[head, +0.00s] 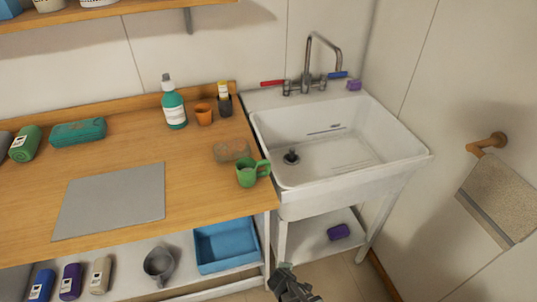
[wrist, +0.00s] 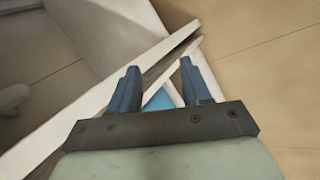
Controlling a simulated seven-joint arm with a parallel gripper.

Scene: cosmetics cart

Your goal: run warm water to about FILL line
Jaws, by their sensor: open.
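The white sink (head: 335,135) stands right of the counter, with a dark plug or drain fitting (head: 291,157) on its basin floor. A faint marking shows on the basin's back wall, too small to read. The metal faucet (head: 322,55) rises behind it, with a red lever (head: 272,83) on the left and a blue lever (head: 337,75) on the right. No water stream is visible. My gripper (head: 285,275) is low in front of the sink, well below the basin. In the wrist view my gripper (wrist: 158,85) is open with nothing between its fingers.
A green mug (head: 247,174) and a brown sponge-like block (head: 231,150) sit near the counter's right edge. A teal bottle (head: 174,105) and an orange cup (head: 203,114) stand behind. A blue tray (head: 226,244) is on the shelf below. A towel (head: 505,190) hangs at right.

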